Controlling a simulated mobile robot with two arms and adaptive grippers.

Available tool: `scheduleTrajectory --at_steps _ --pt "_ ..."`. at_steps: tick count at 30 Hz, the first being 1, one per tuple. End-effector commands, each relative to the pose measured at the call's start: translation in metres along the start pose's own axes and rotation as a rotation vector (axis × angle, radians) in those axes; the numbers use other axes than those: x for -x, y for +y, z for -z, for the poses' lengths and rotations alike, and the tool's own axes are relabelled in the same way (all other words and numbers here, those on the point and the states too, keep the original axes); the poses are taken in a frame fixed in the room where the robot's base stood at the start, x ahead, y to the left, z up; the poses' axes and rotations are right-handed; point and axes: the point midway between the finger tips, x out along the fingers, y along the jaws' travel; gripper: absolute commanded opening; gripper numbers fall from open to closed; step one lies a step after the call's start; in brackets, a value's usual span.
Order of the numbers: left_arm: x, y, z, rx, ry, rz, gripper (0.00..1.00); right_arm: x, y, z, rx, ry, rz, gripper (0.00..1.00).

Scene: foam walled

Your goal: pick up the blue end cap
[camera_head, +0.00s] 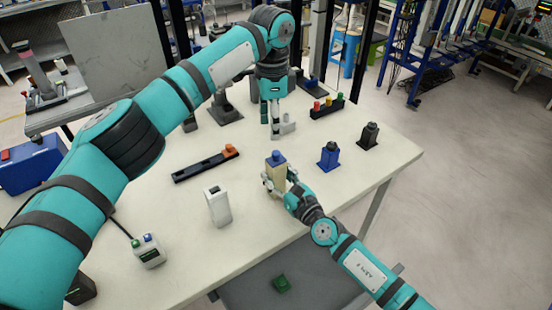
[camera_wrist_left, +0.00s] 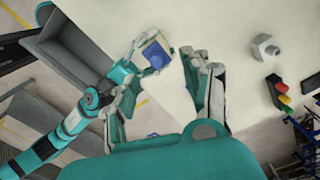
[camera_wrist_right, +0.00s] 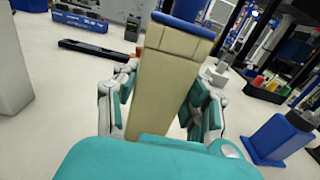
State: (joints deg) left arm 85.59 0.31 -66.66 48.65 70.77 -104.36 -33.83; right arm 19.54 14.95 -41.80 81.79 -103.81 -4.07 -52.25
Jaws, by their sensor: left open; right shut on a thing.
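The blue end cap (camera_head: 277,156) sits on top of a beige block (camera_head: 277,173). The cap also shows in the left wrist view (camera_wrist_left: 156,56) and at the top edge of the right wrist view (camera_wrist_right: 183,24). My right gripper (camera_head: 277,184) is shut on the beige block, with its fingers on both sides below the cap. The block stands upright; whether its bottom touches the table cannot be told. My left gripper (camera_head: 270,130) is open, points down and is just behind the block, apart from the cap.
A grey fitting (camera_head: 287,125) stands near my left gripper. A blue block (camera_head: 329,156) and a black block (camera_head: 368,136) stand right. A black rail (camera_head: 200,166) and a white block (camera_head: 217,205) stand left. A rack with coloured pieces (camera_head: 327,106) is behind.

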Motion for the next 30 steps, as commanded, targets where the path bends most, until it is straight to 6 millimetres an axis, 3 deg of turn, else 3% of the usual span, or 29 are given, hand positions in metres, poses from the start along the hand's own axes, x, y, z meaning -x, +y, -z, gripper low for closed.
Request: scheduleTrajectory --at_steps 3,11,19,28,30 --pt "-0.019 0.001 0.000 0.000 0.000 -0.002 0.49 0.000 0.000 0.000 -0.001 0.000 -0.001 0.07" --pt "-0.040 0.003 0.002 -0.001 0.002 0.001 0.49 0.000 0.000 0.000 0.000 0.000 -0.001 0.07" --pt "-0.077 0.008 0.007 0.002 0.001 0.000 0.49 0.000 0.000 0.000 0.000 0.000 -0.001 0.07" --pt "-0.083 0.008 0.007 0.001 0.003 0.001 0.49 0.000 0.000 0.000 0.000 0.000 0.000 0.07" --pt "-0.083 0.008 0.007 0.001 0.003 0.001 0.41 0.000 0.000 0.000 0.000 0.000 0.000 0.07"
